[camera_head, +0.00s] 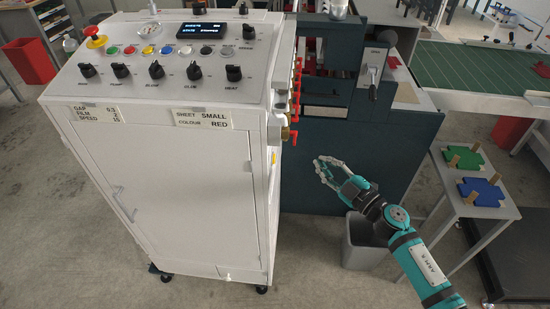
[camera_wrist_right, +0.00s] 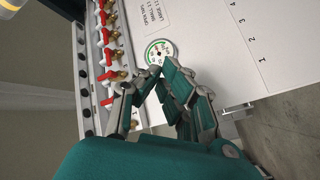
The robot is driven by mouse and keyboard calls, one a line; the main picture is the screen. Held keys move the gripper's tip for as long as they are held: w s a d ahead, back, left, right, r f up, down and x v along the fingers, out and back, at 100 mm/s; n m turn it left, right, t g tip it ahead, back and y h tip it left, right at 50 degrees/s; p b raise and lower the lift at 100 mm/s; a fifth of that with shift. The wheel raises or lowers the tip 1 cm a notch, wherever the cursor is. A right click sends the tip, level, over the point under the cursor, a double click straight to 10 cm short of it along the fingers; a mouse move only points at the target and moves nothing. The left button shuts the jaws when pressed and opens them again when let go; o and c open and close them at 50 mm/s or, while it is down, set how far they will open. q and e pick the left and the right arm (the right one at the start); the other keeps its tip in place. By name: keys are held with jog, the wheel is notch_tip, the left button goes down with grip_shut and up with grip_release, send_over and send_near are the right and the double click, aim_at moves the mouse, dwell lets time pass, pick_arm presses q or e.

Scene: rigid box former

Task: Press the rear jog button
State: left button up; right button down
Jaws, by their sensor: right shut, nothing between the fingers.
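The white control cabinet (camera_head: 170,180) carries a sloped panel with a row of coloured push buttons (camera_head: 148,50), black knobs and a small display (camera_head: 198,30). I cannot tell which button, if any of these, is the rear jog button. My right gripper (camera_head: 326,172) is shut and empty, in the air right of the cabinet and in front of the dark machine. In the right wrist view its fingers (camera_wrist_right: 150,84) point toward a round gauge (camera_wrist_right: 160,52) and the red-handled valves (camera_wrist_right: 108,50); no contact shows. My left gripper is out of view.
Red valves (camera_head: 295,95) stick out from the cabinet's right side. The dark machine (camera_head: 350,150) stands behind my right gripper. A grey bin (camera_head: 363,245) stands below. A small table (camera_head: 460,205) with green and blue pieces and a green conveyor (camera_head: 480,68) are at the right.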

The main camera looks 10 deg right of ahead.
jog(key=w+a+p, duration=0.1)
jog(key=w+a, duration=0.1)
jog(key=a, duration=0.6)
jog(key=shift+w, duration=0.2)
jog(key=shift+a, duration=0.1)
jog(key=shift+a, duration=0.15)
dwell(1.1)
jog(key=shift+w+a+p, duration=0.15)
jog(key=shift+a+p, duration=0.1)
jog(key=shift+p, duration=0.05)
jog(key=shift+w+a, duration=0.1)
jog(key=shift+a, duration=0.35)
dwell(0.8)
jog(key=shift+d, duration=0.1)
jog(key=shift+s+d, duration=0.25)
jog(key=shift+d, duration=0.45)
jog(key=shift+d, duration=0.1)
jog(key=shift+s+d, duration=0.25)
jog(key=shift+d, duration=0.55)
jog(key=shift+s+d, duration=0.2)
jog(key=shift+d, duration=0.55)
jog(key=shift+s+d, duration=0.25)
jog(key=shift+d, duration=0.55)
